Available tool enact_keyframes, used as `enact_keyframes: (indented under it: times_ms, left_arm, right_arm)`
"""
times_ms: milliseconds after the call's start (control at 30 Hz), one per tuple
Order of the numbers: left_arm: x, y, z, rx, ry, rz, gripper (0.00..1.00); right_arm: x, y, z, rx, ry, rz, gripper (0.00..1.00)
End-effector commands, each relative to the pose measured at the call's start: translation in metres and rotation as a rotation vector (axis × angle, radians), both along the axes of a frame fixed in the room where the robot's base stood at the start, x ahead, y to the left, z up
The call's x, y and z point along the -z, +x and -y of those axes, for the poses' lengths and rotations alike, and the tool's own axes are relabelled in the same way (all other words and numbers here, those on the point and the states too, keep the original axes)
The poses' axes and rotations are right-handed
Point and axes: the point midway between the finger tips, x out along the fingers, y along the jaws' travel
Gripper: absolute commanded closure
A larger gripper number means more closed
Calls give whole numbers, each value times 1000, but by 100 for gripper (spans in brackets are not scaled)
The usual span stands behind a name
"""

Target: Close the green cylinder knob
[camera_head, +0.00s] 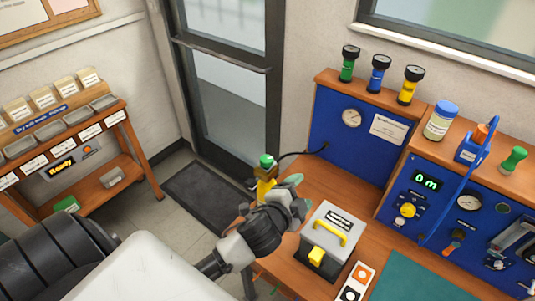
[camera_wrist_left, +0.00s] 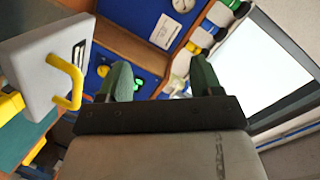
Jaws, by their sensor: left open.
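A green cylinder (camera_head: 347,68) with a round black top knob (camera_head: 351,51) stands upright on the wooden ledge at the back, left of a blue and a yellow cylinder. It also shows partly at the top of the left wrist view (camera_wrist_left: 234,4). Whether its knob is open or closed cannot be told. Another green cap (camera_head: 267,161) tops a yellow fitting near the bench's left end, partly behind my gripper. My left gripper (camera_head: 298,193) is open and empty above the bench, left of the grey box and well short of the ledge. My right gripper is out of view.
The grey box (camera_head: 321,235) with a yellow handle stands on the bench; it is at left in the wrist view (camera_wrist_left: 40,68). A blue gauge panel (camera_head: 340,140) rises behind. A jar (camera_head: 440,120) and a blue lever (camera_head: 462,185) stand right. A shelf (camera_head: 110,160) is left.

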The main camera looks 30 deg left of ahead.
Motion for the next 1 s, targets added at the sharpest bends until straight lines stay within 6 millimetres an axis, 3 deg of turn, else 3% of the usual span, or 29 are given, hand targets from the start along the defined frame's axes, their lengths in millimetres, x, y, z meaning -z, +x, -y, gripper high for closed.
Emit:
enact_keyframes:
  times_ms: [33, 100, 200, 333, 467, 567, 667, 767, 800, 1000]
  left_arm:
    - [-27, 16, 9, 78, 101, 127, 35]
    - [-61, 31, 26, 197, 260, 308, 35]
    - [-104, 42, 56, 382, 517, 574, 35]
    - [-136, 39, 93, 643, 886, 894, 35]
    - [-137, 30, 114, 930, 1265, 1156, 35]
    - [-123, 27, 109, 1180, 1556, 1300, 35]
    - [-104, 30, 83, 1468, 1828, 1375, 35]
    - [-91, 39, 38, 1800, 2055, 1360, 35]
    - [-90, 42, 16, -1906, -2090, -1305, 35]
    - [-105, 50, -86, -1959, -1740, -797, 35]
  right_arm:
    - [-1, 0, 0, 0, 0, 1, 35]
    - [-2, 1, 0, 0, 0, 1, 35]
    - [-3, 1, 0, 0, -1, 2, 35]
    - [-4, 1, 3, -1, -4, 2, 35]
    - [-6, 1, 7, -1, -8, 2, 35]
    - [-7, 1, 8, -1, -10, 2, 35]
    - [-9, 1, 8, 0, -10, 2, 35]
    - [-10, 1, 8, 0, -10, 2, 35]
    - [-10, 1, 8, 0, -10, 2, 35]
    - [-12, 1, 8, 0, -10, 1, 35]
